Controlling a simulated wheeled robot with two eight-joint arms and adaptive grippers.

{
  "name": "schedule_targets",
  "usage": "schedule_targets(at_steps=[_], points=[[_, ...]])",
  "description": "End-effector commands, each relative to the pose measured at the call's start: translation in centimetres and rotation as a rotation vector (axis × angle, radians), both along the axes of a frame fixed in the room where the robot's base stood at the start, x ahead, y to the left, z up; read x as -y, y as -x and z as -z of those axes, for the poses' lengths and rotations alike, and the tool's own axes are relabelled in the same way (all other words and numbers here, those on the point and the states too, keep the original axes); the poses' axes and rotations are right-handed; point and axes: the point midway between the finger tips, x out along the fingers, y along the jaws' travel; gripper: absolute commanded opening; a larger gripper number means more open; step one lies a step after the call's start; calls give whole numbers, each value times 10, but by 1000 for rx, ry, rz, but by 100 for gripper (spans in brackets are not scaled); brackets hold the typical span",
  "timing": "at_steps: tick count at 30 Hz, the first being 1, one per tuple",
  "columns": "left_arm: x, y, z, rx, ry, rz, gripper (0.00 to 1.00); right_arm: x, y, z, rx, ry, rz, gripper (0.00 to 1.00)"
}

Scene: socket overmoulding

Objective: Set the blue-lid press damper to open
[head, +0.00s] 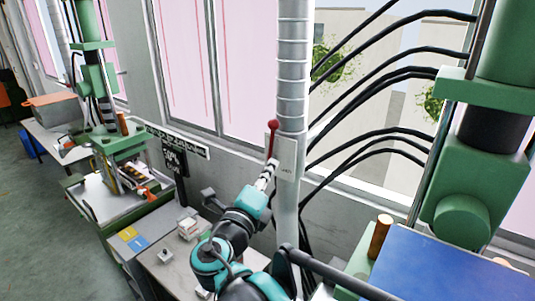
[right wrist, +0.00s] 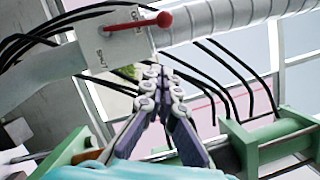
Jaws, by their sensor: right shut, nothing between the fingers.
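The damper is a red-knobbed lever (head: 272,127) on a pale plate (head: 288,157) fixed to the ribbed vertical duct. The lever stands upright, roughly along the duct, knob at the top. My right gripper (head: 269,168) is shut and empty, just below the knob in the head view. Its fingertips (right wrist: 160,75) look apart from the lever in the right wrist view. My left gripper is not in view.
The blue lid (head: 430,270) is at the front right, by a large green press (head: 470,180). Black hoses (head: 390,75) run right of the duct (head: 291,70). Another green press (head: 110,150) stands at left. A grey bench (head: 165,265) lies below the arm.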

Motion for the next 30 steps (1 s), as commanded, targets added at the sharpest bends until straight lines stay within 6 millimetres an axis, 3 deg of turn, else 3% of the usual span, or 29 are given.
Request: schedule_targets(at_steps=[12, 15, 21, 30], points=[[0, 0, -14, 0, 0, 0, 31, 28, -82, -14, 0, -1, 3, 0], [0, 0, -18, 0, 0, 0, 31, 20, -96, -21, 0, -1, 1, 0], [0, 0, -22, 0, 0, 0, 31, 12, -111, -28, 0, -1, 0, 0], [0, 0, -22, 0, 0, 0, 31, 11, -113, -29, 0, -1, 0, 0]])
